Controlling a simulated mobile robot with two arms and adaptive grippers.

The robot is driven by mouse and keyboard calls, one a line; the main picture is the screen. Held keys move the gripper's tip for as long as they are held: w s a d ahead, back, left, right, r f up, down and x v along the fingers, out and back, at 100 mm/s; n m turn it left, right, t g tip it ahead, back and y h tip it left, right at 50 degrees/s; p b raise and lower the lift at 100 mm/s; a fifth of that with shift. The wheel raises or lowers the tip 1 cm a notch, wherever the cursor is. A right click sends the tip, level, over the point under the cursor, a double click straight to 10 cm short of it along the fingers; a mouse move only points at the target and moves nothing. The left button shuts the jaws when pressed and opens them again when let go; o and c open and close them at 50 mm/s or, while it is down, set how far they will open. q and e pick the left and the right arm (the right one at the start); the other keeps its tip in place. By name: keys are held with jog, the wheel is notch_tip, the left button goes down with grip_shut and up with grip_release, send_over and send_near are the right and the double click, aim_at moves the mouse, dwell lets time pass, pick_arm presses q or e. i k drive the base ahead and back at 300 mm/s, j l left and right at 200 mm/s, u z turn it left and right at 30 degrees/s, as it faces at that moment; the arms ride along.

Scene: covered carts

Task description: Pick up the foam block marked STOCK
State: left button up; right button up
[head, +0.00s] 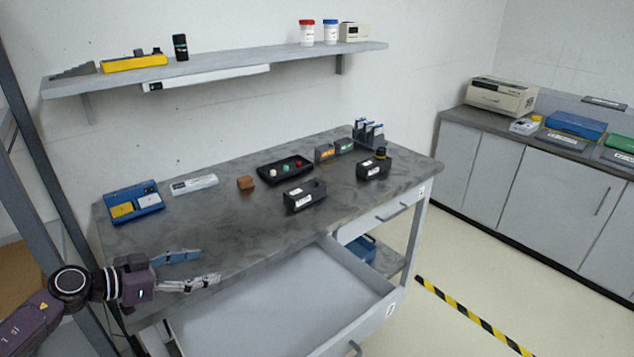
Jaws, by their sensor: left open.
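No label reading STOCK is legible at this size. Two dark blocks with white labels stand on the grey table (226,218): one near the middle front (311,198), one farther right (370,172) with a dark and yellow item on top. A small plain brown block (245,183) lies left of them. My left gripper (209,267) is open and empty, fingers pointing right, by the table's front left edge, well apart from the blocks. My right gripper is out of view.
A drawer (384,285) stands pulled out below the table front. A black tray (266,179) with small balls, orange and green boxes (325,153), a vial rack (359,131) and a blue case (136,214) stand on the table. A shelf (215,73) hangs above.

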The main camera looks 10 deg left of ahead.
aim_at(300, 195)
jog(key=i+l, duration=0.2)
jog(key=i, duration=0.2)
jog(key=i+l, duration=0.2)
jog(key=i, duration=0.15)
jog(key=i+l, duration=0.2)
jog(key=i, duration=0.2)
